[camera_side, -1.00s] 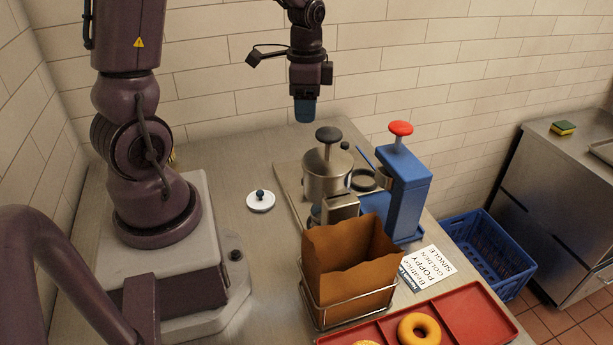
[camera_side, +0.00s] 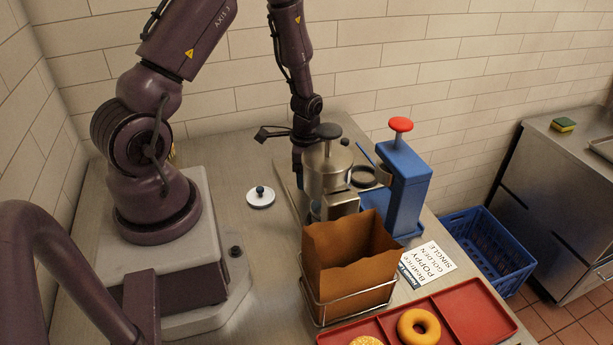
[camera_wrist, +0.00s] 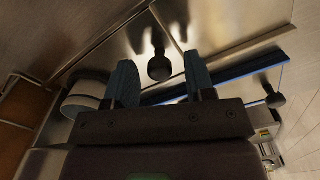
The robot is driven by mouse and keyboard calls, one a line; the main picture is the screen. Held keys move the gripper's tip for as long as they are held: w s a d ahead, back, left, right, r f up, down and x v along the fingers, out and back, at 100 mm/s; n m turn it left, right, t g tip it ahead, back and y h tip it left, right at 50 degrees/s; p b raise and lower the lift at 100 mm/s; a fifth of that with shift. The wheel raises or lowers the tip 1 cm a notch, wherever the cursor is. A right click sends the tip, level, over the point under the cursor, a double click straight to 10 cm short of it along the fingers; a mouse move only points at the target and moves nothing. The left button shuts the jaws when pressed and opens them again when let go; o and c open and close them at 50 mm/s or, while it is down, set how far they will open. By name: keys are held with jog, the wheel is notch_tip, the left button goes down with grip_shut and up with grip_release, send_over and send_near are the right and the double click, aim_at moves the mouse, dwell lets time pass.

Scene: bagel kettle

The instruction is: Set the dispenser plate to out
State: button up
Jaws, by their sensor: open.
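A steel dispenser (camera_side: 325,180) with a black knob (camera_side: 328,131) on a post stands on the table. Beside it is a blue dispenser (camera_side: 409,190) with a red knob (camera_side: 401,124). I cannot tell for certain which part is the dispenser plate. My gripper reaches down behind the steel dispenser in the side view; its fingertips are hidden there. In the wrist view my gripper (camera_wrist: 159,75) is open, with a dark round-ended knob (camera_wrist: 159,68) appearing between the fingers. Contact is not visible. A second dark knob (camera_wrist: 274,98) is right of the fingers, near a blue strip (camera_wrist: 230,72).
A brown paper bag (camera_side: 345,258) in a wire holder stands in front of the dispensers. A red tray (camera_side: 467,311) with bagels is in front. A white lid (camera_side: 261,198) lies left. A label card (camera_side: 427,263) lies at right. Table left of the lid is clear.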

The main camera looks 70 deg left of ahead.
jog(key=shift+f, duration=0.6)
grip_shut()
jog(key=a, duration=1.1)
jog(key=shift+a, duration=0.1)
grip_release()
